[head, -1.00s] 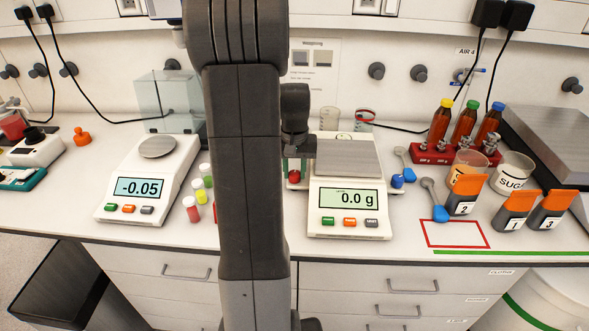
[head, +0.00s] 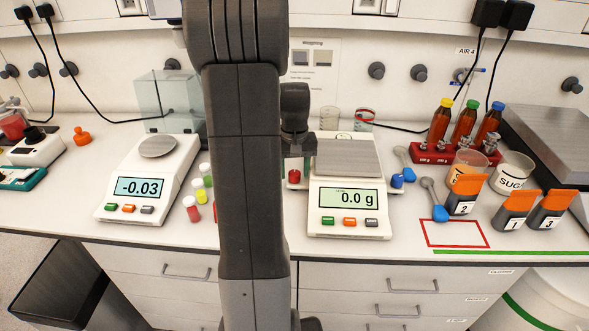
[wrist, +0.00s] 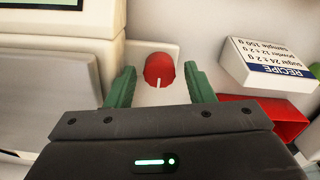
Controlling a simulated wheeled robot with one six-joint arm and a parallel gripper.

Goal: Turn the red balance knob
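The red balance knob (head: 294,175) sits on a small pale plate at the left side of the right-hand balance (head: 349,229), whose display reads 0.0 g. In the wrist view the knob (wrist: 159,66) is round, with a white line pointing toward my gripper (wrist: 159,70). The gripper's two green fingers are open, one on each side of the knob, with a visible gap on both sides. In the head view my gripper (head: 295,160) is just over the knob, partly hidden by my arm.
A blue knob (head: 397,180) sits at the balance's right side. The left balance (head: 150,187) reads -0.03, with small capped vials (head: 192,209) near my arm. In the wrist view a recipe box (wrist: 268,65) and a red object (wrist: 268,117) lie to the right.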

